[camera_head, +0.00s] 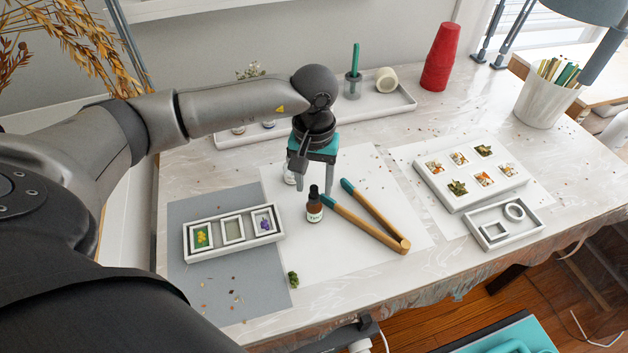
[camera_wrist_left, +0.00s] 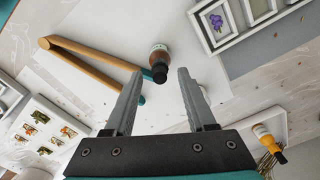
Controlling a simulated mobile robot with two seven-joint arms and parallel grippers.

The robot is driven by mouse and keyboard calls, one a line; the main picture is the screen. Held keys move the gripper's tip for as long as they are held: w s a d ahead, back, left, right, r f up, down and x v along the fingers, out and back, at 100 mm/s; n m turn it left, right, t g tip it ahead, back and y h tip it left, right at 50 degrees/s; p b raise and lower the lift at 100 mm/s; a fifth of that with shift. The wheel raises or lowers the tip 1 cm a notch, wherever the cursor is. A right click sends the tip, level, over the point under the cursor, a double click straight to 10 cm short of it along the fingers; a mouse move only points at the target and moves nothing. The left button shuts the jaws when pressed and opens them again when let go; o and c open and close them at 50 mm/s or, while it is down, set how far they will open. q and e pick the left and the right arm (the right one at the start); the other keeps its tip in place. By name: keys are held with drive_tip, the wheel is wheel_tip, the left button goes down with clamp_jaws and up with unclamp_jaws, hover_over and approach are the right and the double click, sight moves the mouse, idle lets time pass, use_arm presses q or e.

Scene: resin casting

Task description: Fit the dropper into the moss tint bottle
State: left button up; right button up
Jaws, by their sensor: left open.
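A small brown bottle (camera_head: 315,215) with a white label stands upright on the white sheet. The label has small dark lettering, too small to read surely. A black dropper top (camera_head: 314,192) sits upright on its neck; I cannot tell how firmly it is seated. The wrist view shows the bottle (camera_wrist_left: 158,53) and dropper top (camera_wrist_left: 160,71) in line with the gap between the fingertips. My left gripper (camera_head: 315,188) is open and points down at the dropper top, one finger to each side in the picture. I cannot tell whether they touch it. My right gripper is not seen.
Wooden tongs (camera_head: 375,225) with teal tips lie just right of the bottle. A framed tray (camera_head: 187,243) lies left on the grey mat (camera_head: 215,300). Mould trays (camera_head: 440,193) lie right. A green moss clump (camera_head: 293,279) lies in front.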

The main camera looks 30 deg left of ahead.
use_arm(q)
wheel_tip(320, 180, up, 15)
drive_tip(key=shift+r, duration=0.15)
idle(0.4)
